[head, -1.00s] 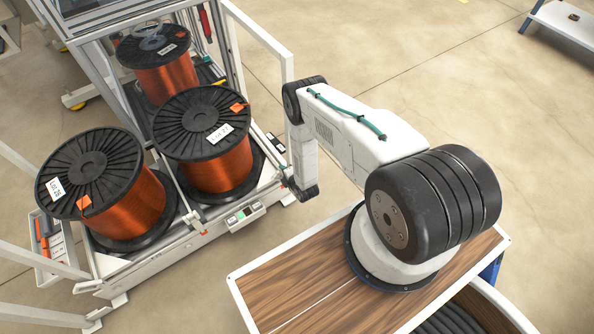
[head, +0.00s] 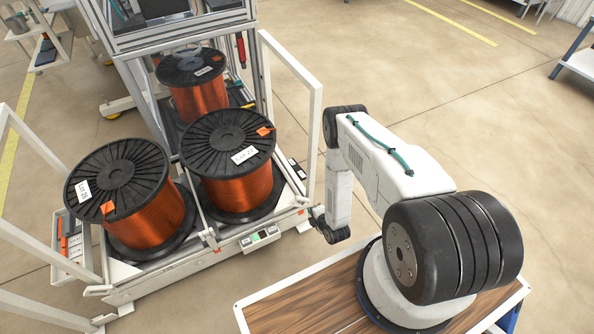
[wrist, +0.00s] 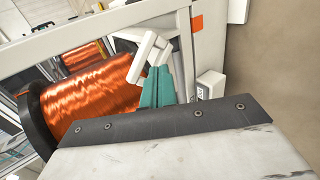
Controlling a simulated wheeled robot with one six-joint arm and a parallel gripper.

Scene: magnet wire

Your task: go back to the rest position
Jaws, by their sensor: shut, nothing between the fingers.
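My gripper shows in the wrist view as two teal fingers (wrist: 156,88) close together, shut and empty. They stand beside a copper wire spool (wrist: 95,85), apart from it as far as I can tell. In the head view my arm is bent, its forearm hanging down right of the spool cart. The gripper's end is small and partly hidden there, near the cart's front right corner.
The white cart frame (head: 314,115) rises close to my forearm. A small control box (head: 260,238) sits on the cart's front edge. A wood-topped surface (head: 300,305) lies under my arm's base. Open floor (head: 430,90) lies behind and to the right.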

